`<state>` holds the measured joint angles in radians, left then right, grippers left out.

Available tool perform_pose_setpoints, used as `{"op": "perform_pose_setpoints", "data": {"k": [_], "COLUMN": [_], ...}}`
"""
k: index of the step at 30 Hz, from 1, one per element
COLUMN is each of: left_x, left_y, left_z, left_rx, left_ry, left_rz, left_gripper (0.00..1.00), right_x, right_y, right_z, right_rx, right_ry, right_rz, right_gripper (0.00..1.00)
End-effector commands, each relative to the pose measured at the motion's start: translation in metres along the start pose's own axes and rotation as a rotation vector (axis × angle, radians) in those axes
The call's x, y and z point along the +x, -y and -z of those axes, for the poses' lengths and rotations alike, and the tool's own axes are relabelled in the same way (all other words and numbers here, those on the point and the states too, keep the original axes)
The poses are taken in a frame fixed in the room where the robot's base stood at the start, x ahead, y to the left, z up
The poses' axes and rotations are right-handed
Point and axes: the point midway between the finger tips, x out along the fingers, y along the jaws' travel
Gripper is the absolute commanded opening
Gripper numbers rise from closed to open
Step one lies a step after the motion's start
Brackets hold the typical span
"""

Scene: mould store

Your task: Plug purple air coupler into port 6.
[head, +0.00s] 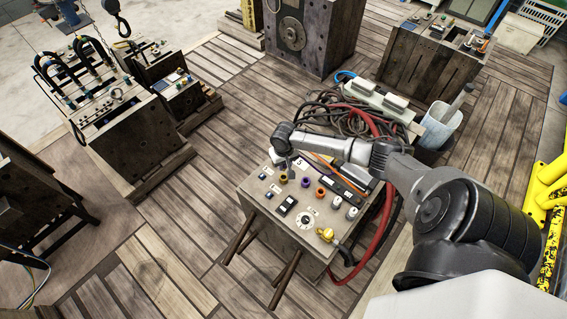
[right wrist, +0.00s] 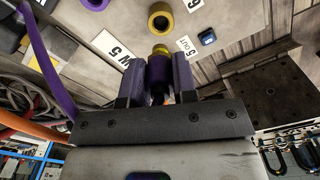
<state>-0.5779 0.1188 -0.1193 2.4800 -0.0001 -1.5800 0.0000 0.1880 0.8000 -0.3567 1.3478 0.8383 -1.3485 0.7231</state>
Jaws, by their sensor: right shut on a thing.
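My right gripper (head: 290,170) points down over the far left corner of the mould block's top (head: 258,190). In the right wrist view my right gripper (right wrist: 158,72) is shut on the purple air coupler (right wrist: 158,66), whose brass-yellow tip (right wrist: 160,49) points at the block face. A yellow-ringed port (right wrist: 160,16) lies just beyond the tip, with a gap in the picture between them. A label reading 6 (right wrist: 194,4), partly cut off, sits beside that port. A purple-ringed port (right wrist: 95,4) is partly cut off at the top edge. My left gripper is out of view.
Labels with a 5 (right wrist: 123,47) flank the coupler. A purple hose (right wrist: 38,50) runs along the left. In the head view an orange port (head: 320,192) and a yellow fitting (head: 327,235) stand on the block. A red hose (head: 388,215) hangs at its right side.

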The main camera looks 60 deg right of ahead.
Motion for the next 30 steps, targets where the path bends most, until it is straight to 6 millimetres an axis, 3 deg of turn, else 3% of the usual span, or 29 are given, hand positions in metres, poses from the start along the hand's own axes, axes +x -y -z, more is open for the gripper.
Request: {"op": "perform_pose_setpoints", "data": {"k": [14, 30], "left_x": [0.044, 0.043], "left_y": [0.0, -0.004], "left_z": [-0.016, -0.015], "left_rx": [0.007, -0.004], "left_ry": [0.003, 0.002], "left_rz": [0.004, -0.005], "left_gripper": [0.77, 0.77], "right_x": [0.035, 0.048], "right_y": [0.0, 0.0], "right_z": [0.0, 0.0], "right_rx": [-0.002, -0.001], "right_ry": [-0.001, 0.0], "right_rz": [-0.001, 0.001], "right_gripper": [0.03, 0.03]}}
